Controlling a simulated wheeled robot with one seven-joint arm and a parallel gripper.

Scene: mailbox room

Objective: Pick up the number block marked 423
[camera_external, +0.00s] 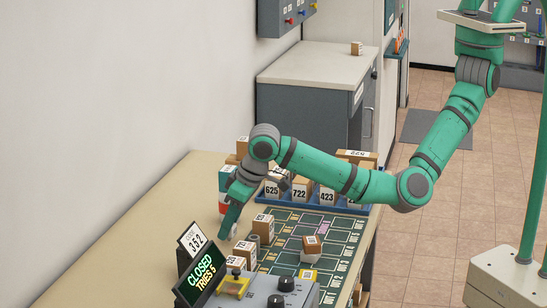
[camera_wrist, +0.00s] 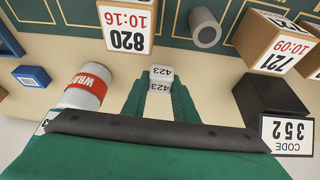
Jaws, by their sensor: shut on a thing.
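The small white number block marked 423 (camera_wrist: 160,76) sits between the two green fingertips of my gripper (camera_wrist: 160,98) in the wrist view. The fingers are shut on it, with its printed faces showing. I cannot tell whether it touches the table. In the external view my gripper (camera_external: 229,226) points down over the beige table, left of the dark green mat; the block is too small to make out there. A larger cardboard box also labelled 423 (camera_external: 327,194) stands in the blue tray at the back.
A white can with a red band (camera_wrist: 87,84) stands close left of my fingers. Boxes marked 820 (camera_wrist: 126,28) and 721 (camera_wrist: 276,42) are ahead. A control console (camera_external: 265,290) stands at the table's front.

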